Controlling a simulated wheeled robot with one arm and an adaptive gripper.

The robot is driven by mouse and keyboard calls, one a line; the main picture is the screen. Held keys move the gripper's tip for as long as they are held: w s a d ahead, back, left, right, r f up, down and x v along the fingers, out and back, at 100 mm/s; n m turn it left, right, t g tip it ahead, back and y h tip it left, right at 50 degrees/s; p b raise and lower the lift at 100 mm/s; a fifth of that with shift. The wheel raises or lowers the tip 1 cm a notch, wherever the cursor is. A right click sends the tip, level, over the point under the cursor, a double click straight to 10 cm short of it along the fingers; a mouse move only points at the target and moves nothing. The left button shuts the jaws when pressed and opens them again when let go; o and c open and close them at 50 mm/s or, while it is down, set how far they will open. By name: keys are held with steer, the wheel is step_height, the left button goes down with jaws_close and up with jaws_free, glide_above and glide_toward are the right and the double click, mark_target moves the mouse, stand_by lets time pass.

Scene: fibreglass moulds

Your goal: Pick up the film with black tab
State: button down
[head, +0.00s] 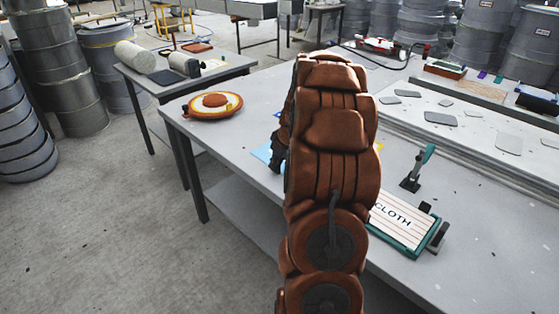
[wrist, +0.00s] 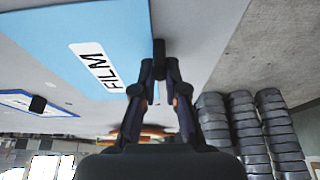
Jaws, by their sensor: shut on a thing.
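The film (wrist: 105,35) is a light blue sheet with a white label reading FILM. It fills the upper left of the wrist view. Its black tab (wrist: 159,48) sits at the sheet's edge. My gripper (wrist: 160,72) is shut on the tab, its fingertips on either side of it. In the head view a corner of the blue film (head: 262,153) shows at the table's left part, and my arm hides the rest. My gripper (head: 278,150) is dark and partly hidden there. I cannot tell whether the film is clear of the tabletop.
An orange round dish (head: 212,105) lies on the table's far left corner. A board marked CLOTH (head: 402,222) and a teal-handled clamp (head: 418,168) stand to the right of my arm. A long mould (head: 475,125) lies behind. A side table (head: 190,75) holds rolls.

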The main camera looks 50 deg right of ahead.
step_height(320, 180, up, 9)
steer(key=shift+r+b, duration=0.1)
steer(key=shift+b, duration=0.75)
steer(key=shift+r, duration=0.4)
steer(key=shift+a, duration=0.1)
